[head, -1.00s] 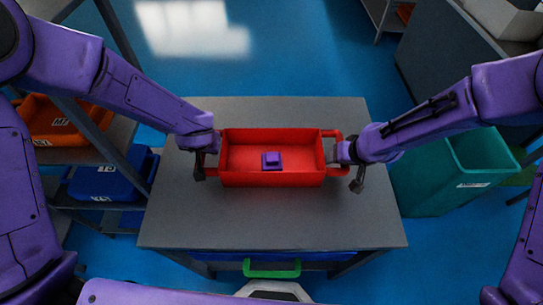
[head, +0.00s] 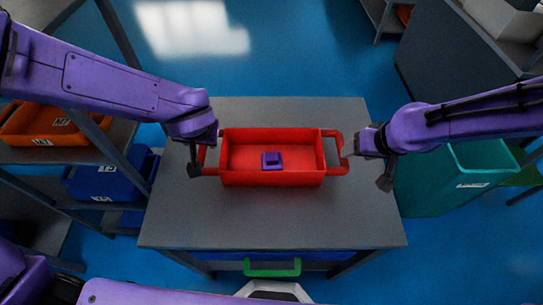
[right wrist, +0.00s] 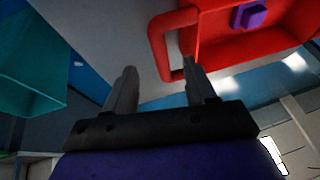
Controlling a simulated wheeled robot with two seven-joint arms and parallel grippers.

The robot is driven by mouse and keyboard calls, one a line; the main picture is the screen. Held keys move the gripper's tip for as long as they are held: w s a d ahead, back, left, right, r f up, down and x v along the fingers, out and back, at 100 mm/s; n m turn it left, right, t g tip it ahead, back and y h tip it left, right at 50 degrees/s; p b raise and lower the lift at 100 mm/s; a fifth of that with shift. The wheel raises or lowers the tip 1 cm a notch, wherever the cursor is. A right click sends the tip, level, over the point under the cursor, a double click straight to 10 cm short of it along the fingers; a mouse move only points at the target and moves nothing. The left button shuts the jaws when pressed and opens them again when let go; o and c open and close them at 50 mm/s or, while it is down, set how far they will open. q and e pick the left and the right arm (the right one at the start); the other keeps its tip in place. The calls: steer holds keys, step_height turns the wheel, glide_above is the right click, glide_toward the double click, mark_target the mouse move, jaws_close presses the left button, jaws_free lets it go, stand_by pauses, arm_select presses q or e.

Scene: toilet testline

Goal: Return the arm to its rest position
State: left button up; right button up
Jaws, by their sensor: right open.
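My left gripper (head: 194,160) is at the left handle of a red box (head: 270,179) on the grey table; I cannot tell whether its jaws are open or shut. My right gripper (head: 373,168) is to the right of the box, apart from its right handle (head: 342,155). In the right wrist view, the right gripper (right wrist: 162,82) has its two fingers spread with nothing between them, and the red handle (right wrist: 160,45) lies beyond them. A small purple part (head: 272,160) sits inside the box.
The box stands on a grey table (head: 270,225) with bare room in front. A shelf with an orange bin (head: 55,128) and a blue bin (head: 112,180) stands at left. A teal bin (head: 425,185) stands at right. A green handle (head: 272,268) is below the table's front edge.

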steer(key=shift+s+d+r, duration=0.15)
steer(key=shift+r, duration=0.45)
